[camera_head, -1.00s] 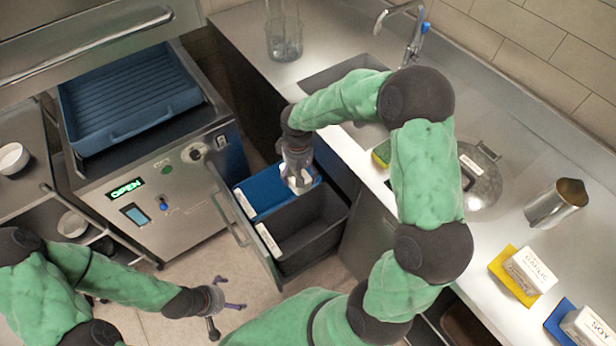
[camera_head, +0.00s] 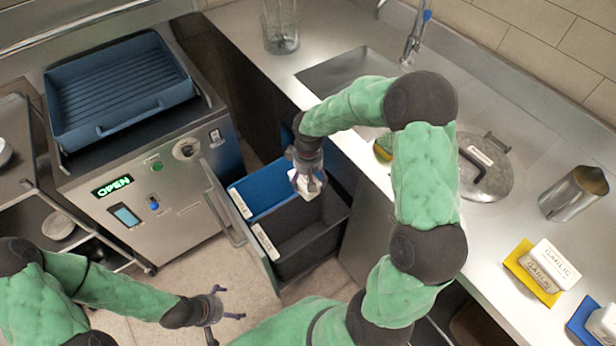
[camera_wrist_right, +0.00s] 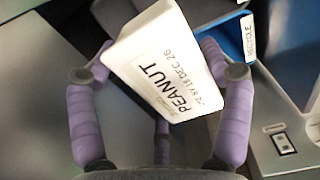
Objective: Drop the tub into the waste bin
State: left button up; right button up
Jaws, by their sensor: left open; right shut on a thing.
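A white tub (camera_wrist_right: 165,72), its label reading PEANUT, is in my right gripper (camera_wrist_right: 163,105). The purple fingers are shut around it, and it is tilted in the right wrist view. In the head view, the tub (camera_head: 309,187) and my right gripper (camera_head: 306,172) are above the pull-out bins, over the area where the blue and dark grey bins meet. My left gripper (camera_head: 222,306) is open and empty above the floor at the lower left.
The blue bin (camera_head: 264,188) adjoins the grey one; its label reads RECYCLE in the right wrist view. Both sit in an open drawer (camera_head: 238,232). The counter on the right holds a lidded well, a metal jug (camera_head: 574,194) and a GARLIC tub (camera_head: 550,264).

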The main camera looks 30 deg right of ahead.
jog(key=shift+f, duration=0.25)
jog(key=o, duration=1.4)
jog(key=shift+c, duration=0.2)
jog(key=shift+r, duration=0.15)
notch_tip(320, 180, up, 12)
jog(key=shift+s+f, duration=0.1)
jog(key=shift+f, duration=0.1)
